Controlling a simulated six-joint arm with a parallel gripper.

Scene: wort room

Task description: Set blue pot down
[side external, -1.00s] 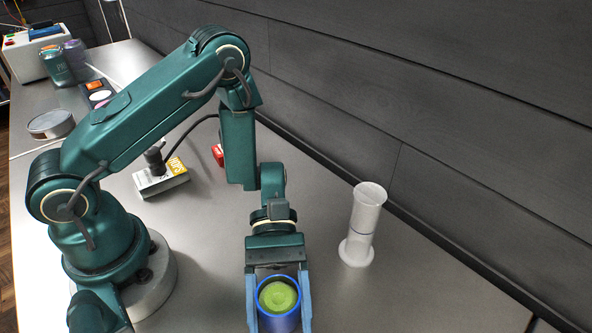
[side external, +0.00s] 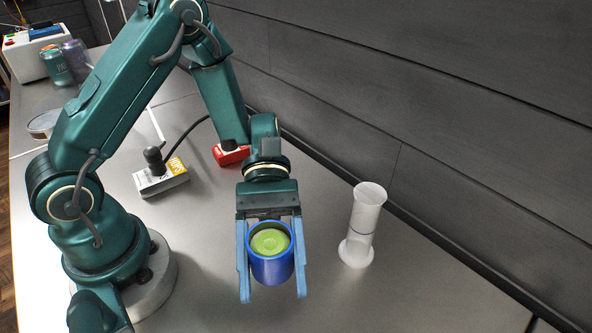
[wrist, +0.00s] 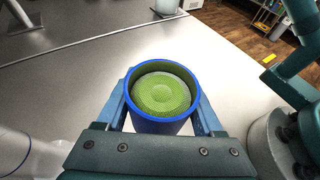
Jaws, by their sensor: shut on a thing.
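The blue pot (side external: 272,270) is round and open at the top, with a green textured inside or filling. My gripper (side external: 273,294) is shut on it, with one light-blue finger on each side. The pot looks upright. Its underside is hidden, so I cannot tell whether it touches the table. In the wrist view the blue pot (wrist: 158,126) sits between the fingers, with its green top facing the camera; the fingertips are hidden behind it.
A white cylinder on a round foot (side external: 362,225) stands to the right of the pot, near the dark wall. A grey box with a black knob (side external: 160,178) and a red object (side external: 231,155) lie behind. The grey table (side external: 400,295) is clear at the front right.

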